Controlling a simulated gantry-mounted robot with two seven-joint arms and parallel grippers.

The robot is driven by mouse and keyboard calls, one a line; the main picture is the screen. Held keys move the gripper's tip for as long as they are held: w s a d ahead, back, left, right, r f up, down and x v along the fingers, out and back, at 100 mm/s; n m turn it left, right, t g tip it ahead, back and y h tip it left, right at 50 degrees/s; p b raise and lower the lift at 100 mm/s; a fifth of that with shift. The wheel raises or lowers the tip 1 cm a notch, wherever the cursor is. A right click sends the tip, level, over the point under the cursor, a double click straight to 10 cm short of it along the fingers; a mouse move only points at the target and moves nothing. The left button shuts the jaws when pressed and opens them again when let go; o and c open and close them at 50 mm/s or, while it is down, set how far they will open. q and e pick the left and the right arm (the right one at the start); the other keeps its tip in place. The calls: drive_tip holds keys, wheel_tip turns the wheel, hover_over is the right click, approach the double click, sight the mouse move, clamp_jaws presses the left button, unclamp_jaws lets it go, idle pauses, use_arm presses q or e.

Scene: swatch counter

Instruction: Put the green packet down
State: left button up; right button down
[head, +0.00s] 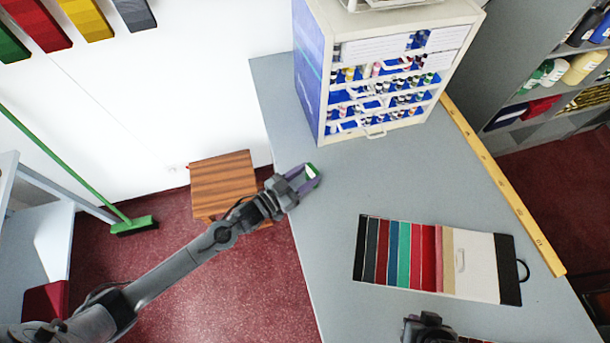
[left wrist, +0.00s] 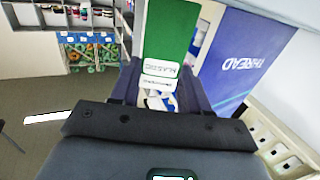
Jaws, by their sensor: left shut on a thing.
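My left gripper (head: 300,179) is shut on the green packet (head: 312,171), near the left edge of the grey counter (head: 340,186) and in front of the drawer cabinet. Only a small green and white part of the packet shows in the head view. In the left wrist view the packet (left wrist: 168,32) stands out between the fingers, green with white labels. Its lower part is hidden by the gripper. I cannot tell whether it touches the counter. A dark part of what looks like my right gripper (head: 430,328) shows at the bottom edge; its fingers are unclear.
The white cabinet (head: 400,18) of small bottles stands at the back of the counter. A swatch card (head: 470,262) lies to the right, with a yellow ruler (head: 500,180) along the far edge. The counter between cabinet and card is clear. A wooden stool (head: 222,182) stands left.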

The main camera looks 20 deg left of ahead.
use_arm(q)
drive_tip(key=shift+f, duration=0.15)
drive_tip(key=shift+f, duration=0.1)
use_arm(e)
drive_tip(key=shift+f, duration=0.1)
use_arm(q)
drive_tip(key=o, duration=1)
use_arm(e)
drive_tip(key=shift+a, duration=0.1)
